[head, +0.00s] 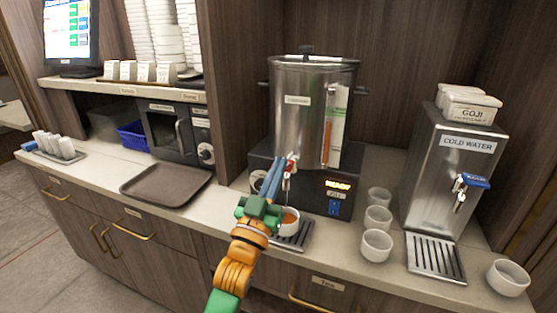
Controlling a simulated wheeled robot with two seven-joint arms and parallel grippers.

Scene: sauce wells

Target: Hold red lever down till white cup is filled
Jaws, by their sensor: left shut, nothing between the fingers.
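A large steel urn (287,98) stands on a dark base with a lit READY panel. Its red lever (291,164) is at the tap on the front. The white cup (290,230) sits under the tap on the drip tray (304,236), with an orange-brown liquid visible inside. My left gripper (277,168) is shut and empty, its blue fingers raised beside the red lever; I cannot tell whether they touch it. The arm and fingers hide the left part of the cup and tray. My right gripper is not in view.
Several white cups (376,245) stand on the counter to the right. A cold water dispenser (449,175) with a blue lever and its own drip tray (435,258) is farther right. A brown tray (165,187) lies at left, before a microwave (180,133).

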